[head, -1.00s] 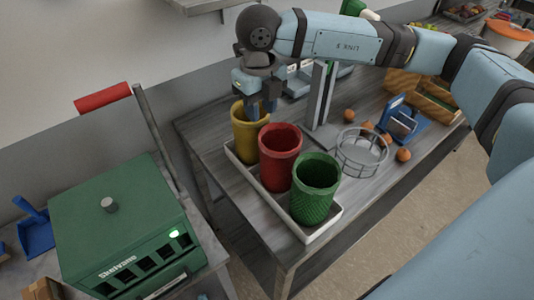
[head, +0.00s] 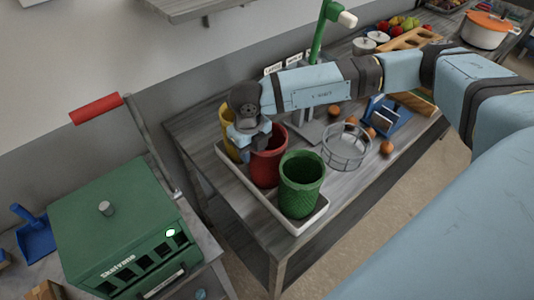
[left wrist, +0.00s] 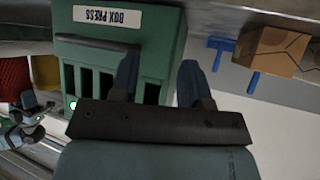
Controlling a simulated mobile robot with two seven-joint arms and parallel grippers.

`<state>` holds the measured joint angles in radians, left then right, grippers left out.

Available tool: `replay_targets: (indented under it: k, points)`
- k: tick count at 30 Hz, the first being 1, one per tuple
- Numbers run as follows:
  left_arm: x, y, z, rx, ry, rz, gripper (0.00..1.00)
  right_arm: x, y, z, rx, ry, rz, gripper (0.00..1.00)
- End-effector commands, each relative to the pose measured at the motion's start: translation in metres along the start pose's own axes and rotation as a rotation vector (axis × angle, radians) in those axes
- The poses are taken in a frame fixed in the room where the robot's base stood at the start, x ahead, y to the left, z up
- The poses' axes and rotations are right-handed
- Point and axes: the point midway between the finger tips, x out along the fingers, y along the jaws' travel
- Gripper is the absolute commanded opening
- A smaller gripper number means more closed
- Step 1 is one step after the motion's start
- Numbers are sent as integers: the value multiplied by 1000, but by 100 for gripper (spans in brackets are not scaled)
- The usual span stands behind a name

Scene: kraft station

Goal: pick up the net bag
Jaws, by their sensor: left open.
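No loose net bag can be told apart for certain. Three open-topped containers with net-like sides stand in a row: yellow (head: 228,132), red (head: 267,164) and green (head: 300,185). My right gripper (head: 247,148) points down at the yellow and red ones and partly hides both. Its fingertips are too hidden to tell whether they are open or touch a rim. In the left wrist view my left gripper (left wrist: 160,80) is open and empty, before the green box press (left wrist: 115,55). The red container (left wrist: 14,78) shows at that view's left edge.
The containers stand in a pale tray (head: 275,213) on a grey table (head: 350,185). A wire basket (head: 346,148), brown round items (head: 386,147) and a blue holder (head: 385,115) lie to the right. The green press (head: 115,235) with a red-handled lever (head: 95,108) stands left.

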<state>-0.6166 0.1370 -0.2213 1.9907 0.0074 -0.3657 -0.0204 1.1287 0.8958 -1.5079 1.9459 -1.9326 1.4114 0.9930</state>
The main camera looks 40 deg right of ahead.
Motion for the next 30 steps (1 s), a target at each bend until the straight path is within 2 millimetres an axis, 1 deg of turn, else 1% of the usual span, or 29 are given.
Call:
replay_targets:
  k: [3,7,8,9,11,12,24,28,30]
  points:
    - [0,0,0,-1,0,0,43,4,0,0,0,-1,0,34]
    - [0,1,1,-2,-3,1,43,4,0,0,0,-1,0,34]
    - [0,1,1,-2,-4,1,43,4,0,0,0,-1,0,32]
    - [0,2,2,-2,-6,2,43,4,0,0,0,-1,0,23]
    - [0,2,3,-3,-7,3,43,4,0,0,0,-1,0,9]
    - [0,3,3,-3,-8,3,43,4,0,0,0,-1,0,0]
    - [0,4,3,-4,-9,5,43,2,0,0,0,-1,0,0]
    - [1,4,5,-4,-8,5,43,-4,0,1,1,-2,0,0]
    - [2,4,6,-4,-8,6,43,-10,0,1,1,-3,0,0]
